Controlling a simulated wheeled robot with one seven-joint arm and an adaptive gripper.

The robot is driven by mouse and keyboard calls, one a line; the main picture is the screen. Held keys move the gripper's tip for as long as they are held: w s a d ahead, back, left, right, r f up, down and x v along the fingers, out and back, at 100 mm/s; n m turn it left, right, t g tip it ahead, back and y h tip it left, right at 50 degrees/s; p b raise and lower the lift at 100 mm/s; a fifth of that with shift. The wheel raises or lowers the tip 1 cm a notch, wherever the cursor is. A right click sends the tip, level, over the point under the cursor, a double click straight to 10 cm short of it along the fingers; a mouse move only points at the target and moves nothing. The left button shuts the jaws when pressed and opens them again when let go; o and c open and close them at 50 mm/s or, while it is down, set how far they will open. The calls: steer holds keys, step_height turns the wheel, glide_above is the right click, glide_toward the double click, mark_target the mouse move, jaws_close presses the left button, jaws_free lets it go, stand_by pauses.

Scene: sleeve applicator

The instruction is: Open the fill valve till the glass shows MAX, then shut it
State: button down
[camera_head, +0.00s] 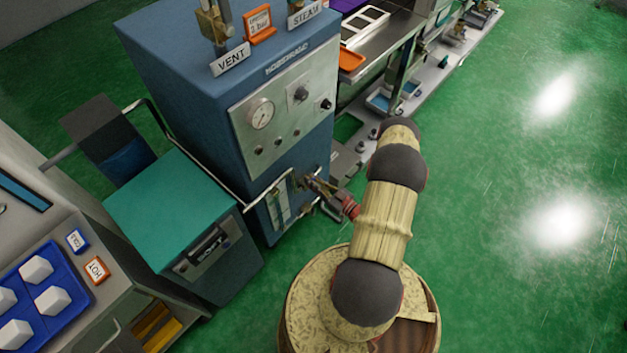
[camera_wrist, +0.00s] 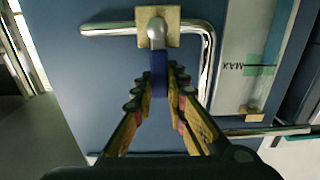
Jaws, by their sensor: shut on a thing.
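The fill valve has a brass body (camera_wrist: 174,22) with a silver stem and a blue lever (camera_wrist: 158,72) in the wrist view. My gripper (camera_wrist: 159,80) is shut on the blue lever, one finger on each side. The glass (camera_wrist: 240,85) stands right of the valve, with a green MAX mark (camera_wrist: 262,66). I cannot tell a liquid level in it. In the head view my gripper (camera_head: 318,187) is at the lower front of the blue cabinet (camera_head: 190,85), beside the glass (camera_head: 278,210). The lever is hidden there.
Chrome pipes (camera_wrist: 207,60) run close around the valve. A teal-topped unit (camera_head: 165,205) stands left of the cabinet. A gauge panel (camera_head: 285,105) is above. A bench with a blue tray (camera_head: 75,290) is at lower left. Green floor (camera_head: 510,160) is open on the right.

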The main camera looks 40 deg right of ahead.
steer(key=c, duration=1.8)
jaws_free()
steer(key=shift+o, duration=0.2)
steer(key=s, duration=1.2)
steer(key=shift+d, duration=0.45)
